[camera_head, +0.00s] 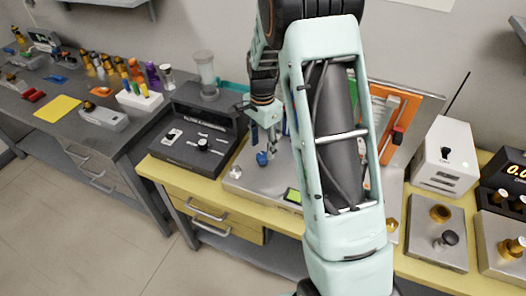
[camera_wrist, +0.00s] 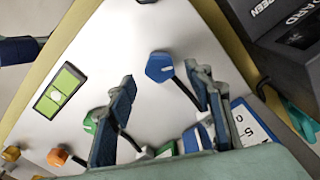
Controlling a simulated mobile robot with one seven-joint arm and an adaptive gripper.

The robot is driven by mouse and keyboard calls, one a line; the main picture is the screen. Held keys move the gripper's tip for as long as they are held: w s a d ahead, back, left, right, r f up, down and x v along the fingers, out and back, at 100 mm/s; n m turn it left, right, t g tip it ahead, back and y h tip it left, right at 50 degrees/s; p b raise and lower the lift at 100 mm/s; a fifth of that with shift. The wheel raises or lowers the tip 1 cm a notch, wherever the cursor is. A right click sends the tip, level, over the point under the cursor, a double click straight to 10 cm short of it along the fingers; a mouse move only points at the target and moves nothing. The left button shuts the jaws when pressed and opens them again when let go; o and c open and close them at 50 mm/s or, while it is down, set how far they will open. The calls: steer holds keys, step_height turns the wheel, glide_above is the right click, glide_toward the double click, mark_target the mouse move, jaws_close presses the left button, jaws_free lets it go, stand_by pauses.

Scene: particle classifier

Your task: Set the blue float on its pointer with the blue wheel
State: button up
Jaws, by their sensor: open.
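The blue wheel (camera_wrist: 159,67) is a faceted knob on a dark stem on the silver panel (camera_wrist: 130,30). In the head view the blue wheel (camera_head: 262,158) is near the panel's front left. My gripper (camera_wrist: 160,74) is open, with its fingertips apart on either side of the wheel; I cannot tell whether they touch it. In the head view my gripper (camera_head: 265,143) points down just above the wheel. A blue and white part (camera_wrist: 197,137) beside a numbered scale (camera_wrist: 247,128) may be the blue float. The pointer cannot be made out.
A green wheel (camera_wrist: 89,122) and an orange wheel (camera_wrist: 57,157) stand on the same panel, near a green display (camera_wrist: 61,90). A black console (camera_head: 200,140) is left of the panel. My arm hides much of the apparatus in the head view.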

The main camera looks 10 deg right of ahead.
mark_target(263, 155)
steer(key=shift+f, duration=1.75)
steer(key=c, duration=1.1)
steer(key=shift+c, duration=0.2)
